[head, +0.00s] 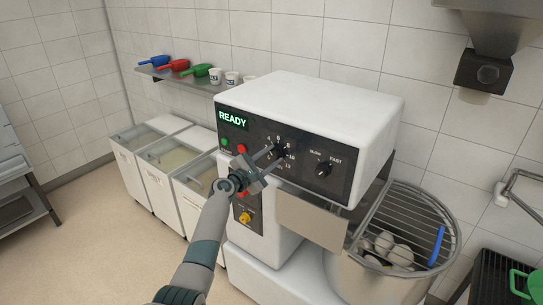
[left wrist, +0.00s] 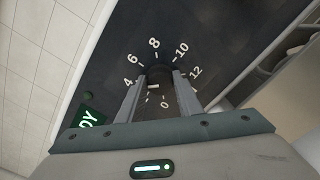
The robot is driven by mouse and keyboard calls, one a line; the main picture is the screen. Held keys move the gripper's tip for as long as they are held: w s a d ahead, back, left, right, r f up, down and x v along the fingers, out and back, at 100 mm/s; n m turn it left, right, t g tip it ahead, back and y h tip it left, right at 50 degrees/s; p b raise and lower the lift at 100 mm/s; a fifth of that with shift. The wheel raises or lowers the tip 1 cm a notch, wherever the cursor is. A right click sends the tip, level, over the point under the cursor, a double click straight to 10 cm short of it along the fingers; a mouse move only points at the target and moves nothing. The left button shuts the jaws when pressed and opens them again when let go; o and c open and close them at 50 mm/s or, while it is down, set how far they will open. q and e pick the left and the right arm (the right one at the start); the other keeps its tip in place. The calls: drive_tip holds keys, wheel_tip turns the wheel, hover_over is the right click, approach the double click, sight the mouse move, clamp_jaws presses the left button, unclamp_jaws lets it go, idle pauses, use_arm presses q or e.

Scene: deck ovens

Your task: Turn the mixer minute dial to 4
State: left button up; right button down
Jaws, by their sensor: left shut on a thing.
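The mixer minute dial (left wrist: 159,73) is a dark round knob on the black panel, ringed by white numbers. In the left wrist view 4, 6, 8, 10, 12 and 0 can be read. My left gripper (left wrist: 160,88) is shut on the dial, a finger on either side. In the head view my left gripper (head: 274,152) reaches the dial from the lower left and partly covers its scale. The dial's pointer is not clear enough to read its setting. The mixer (head: 310,100) is a white machine with a green READY display (head: 232,119). My right gripper is out of view.
A second knob (head: 323,169), marked SLOW and FAST, sits right of the dial. Green and red buttons and a yellow knob (head: 244,217) are near my arm. A wire guard (head: 405,215) covers the bowl at lower right. White bins (head: 150,165) stand left.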

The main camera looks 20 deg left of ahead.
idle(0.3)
use_arm(q)
drive_tip(key=o, duration=1)
drive_tip(key=shift+o, duration=0.2)
drive_tip(key=shift+s+a, duration=0.1)
drive_tip(key=shift+s+a+f, duration=0.1)
drive_tip(key=shift+s+a, duration=0.1)
drive_tip(key=shift+s, duration=0.3)
drive_tip(key=b+v, duration=0.3)
drive_tip(key=v, duration=1.3)
